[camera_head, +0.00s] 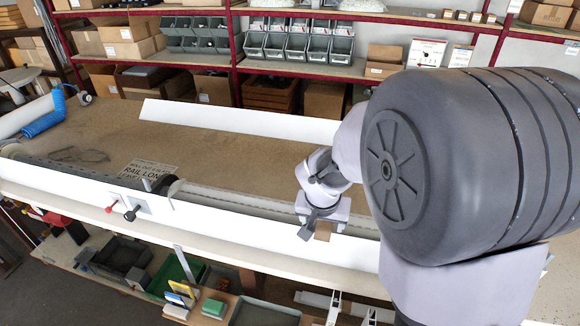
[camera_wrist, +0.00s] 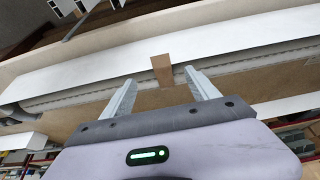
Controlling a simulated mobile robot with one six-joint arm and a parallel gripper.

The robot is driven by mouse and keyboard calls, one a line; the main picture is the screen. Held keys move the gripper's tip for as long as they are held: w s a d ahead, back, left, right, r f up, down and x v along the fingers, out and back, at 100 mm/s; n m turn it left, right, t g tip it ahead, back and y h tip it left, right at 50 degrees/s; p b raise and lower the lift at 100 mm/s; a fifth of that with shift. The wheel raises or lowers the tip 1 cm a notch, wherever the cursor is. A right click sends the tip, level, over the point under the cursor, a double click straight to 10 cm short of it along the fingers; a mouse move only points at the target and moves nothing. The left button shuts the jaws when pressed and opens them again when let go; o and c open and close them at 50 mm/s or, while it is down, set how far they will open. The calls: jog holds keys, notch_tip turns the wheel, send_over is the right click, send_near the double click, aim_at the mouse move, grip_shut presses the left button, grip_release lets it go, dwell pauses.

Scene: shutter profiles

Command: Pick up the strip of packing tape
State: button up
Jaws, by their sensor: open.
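The strip of packing tape is a short brown piece (camera_head: 323,230) on the long white shutter profile (camera_head: 262,227). In the wrist view the tape (camera_wrist: 162,69) lies across the edge of the white profile (camera_wrist: 105,72), one end on its white face. My gripper (camera_head: 317,220) is open and close to the tape. In the wrist view its two fingers (camera_wrist: 159,80) point at the tape, which shows between and just beyond the fingertips. I cannot tell the exact gap. In the head view my gripper partly covers the tape's upper end.
A brown worktop (camera_head: 225,160) lies behind the profile, with another white profile (camera_head: 240,122) along its far side. A lower shelf holds bins and a green box (camera_head: 214,307).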

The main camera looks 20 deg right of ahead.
jog(key=b, duration=0.2)
send_near(321, 240)
jog(key=x, duration=0.5)
jog(key=shift+w+f, duration=0.1)
jog(key=shift+w, duration=0.05)
jog(key=b+x, duration=0.2)
jog(key=x, duration=0.3)
jog(key=shift+d, duration=0.1)
jog(key=shift+s, duration=0.25)
jog(key=c, duration=1.4)
